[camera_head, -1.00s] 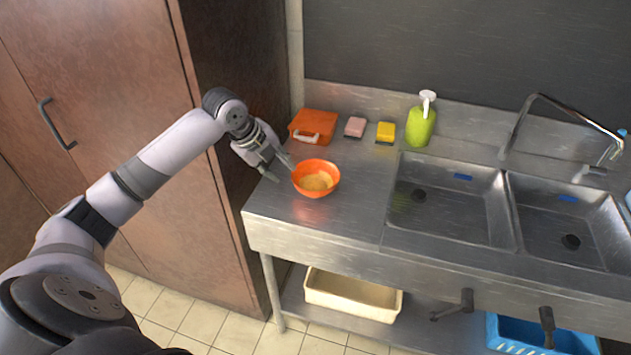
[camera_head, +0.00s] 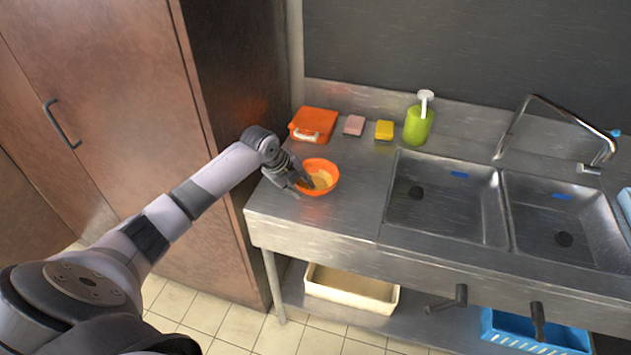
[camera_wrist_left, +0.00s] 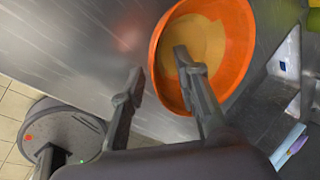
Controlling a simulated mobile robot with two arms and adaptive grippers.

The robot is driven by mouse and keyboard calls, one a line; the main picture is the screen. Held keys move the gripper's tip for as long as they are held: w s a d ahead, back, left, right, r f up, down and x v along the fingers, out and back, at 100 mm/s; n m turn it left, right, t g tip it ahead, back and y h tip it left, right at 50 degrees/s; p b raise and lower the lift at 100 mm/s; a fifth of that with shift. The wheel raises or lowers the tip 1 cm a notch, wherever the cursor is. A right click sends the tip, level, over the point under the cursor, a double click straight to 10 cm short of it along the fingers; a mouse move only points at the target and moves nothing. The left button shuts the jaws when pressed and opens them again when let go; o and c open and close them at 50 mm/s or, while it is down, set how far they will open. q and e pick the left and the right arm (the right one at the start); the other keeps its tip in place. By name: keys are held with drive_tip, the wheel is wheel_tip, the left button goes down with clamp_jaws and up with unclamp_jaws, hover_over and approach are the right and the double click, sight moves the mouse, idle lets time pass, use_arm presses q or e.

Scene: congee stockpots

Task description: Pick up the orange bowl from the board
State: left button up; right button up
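The orange bowl (camera_head: 322,187) stands upright on the steel counter left of the sinks, with yellowish food in it. No separate board shows under it. My left gripper (camera_head: 299,187) is at the bowl's left side. In the left wrist view the bowl (camera_wrist_left: 240,77) lies beyond the open fingers of my left gripper (camera_wrist_left: 158,72). One finger reaches over the bowl's inside and the other is outside, with the near rim between them and a gap at the outer finger. My right gripper is not in view.
An orange box (camera_head: 314,123), a pink sponge (camera_head: 354,125), a yellow sponge (camera_head: 384,130) and a green soap bottle (camera_head: 418,124) stand behind the bowl. The sinks (camera_head: 447,197) and faucet (camera_head: 548,103) are to the right. A tall brown cabinet (camera_head: 110,90) borders the counter's left side.

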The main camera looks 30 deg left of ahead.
use_arm(q)
drive_tip(key=shift+c, duration=0.5)
clamp_jaws()
drive_tip(key=shift+r, duration=0.15)
